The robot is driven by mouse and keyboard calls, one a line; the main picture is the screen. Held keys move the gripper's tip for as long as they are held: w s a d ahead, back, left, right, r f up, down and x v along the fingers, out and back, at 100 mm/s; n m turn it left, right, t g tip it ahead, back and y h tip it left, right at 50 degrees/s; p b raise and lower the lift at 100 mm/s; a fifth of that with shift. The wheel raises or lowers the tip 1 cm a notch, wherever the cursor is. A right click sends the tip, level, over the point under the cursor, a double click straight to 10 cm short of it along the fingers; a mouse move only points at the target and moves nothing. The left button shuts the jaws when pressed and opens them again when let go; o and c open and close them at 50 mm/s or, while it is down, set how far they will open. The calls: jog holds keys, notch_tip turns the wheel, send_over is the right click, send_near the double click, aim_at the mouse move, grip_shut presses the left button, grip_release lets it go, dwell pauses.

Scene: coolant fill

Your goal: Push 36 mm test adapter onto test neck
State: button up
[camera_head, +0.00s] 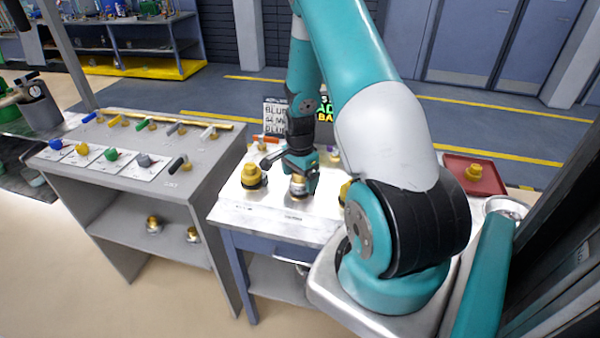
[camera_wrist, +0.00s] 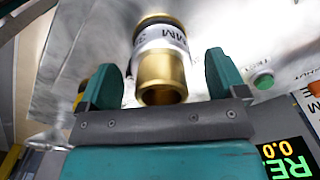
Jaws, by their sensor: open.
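A brass adapter (camera_wrist: 160,75) with a white label band ending in "MM" stands between the two teal fingers of my gripper (camera_wrist: 162,85) in the wrist view. Gaps show on both sides of it, so the fingers are open and not clamped on it. In the head view my gripper (camera_head: 300,172) is low over the metal bench, with the adapter (camera_head: 298,187) right below it. I cannot tell whether a test neck is under the adapter; its lower end is hidden.
Another brass fitting (camera_head: 252,176) stands left on the bench (camera_head: 260,216); one (camera_head: 345,190) is partly behind my arm. A red tray (camera_head: 490,186) holds a brass piece (camera_head: 473,172). A grey shelf unit (camera_head: 200,170) stands left. A green button (camera_wrist: 263,81) and lit display (camera_wrist: 285,158) are near.

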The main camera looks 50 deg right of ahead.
notch_tip(320, 180, up, 17)
jog(key=b, duration=0.3)
jog(key=shift+r, duration=0.2)
dwell(0.4)
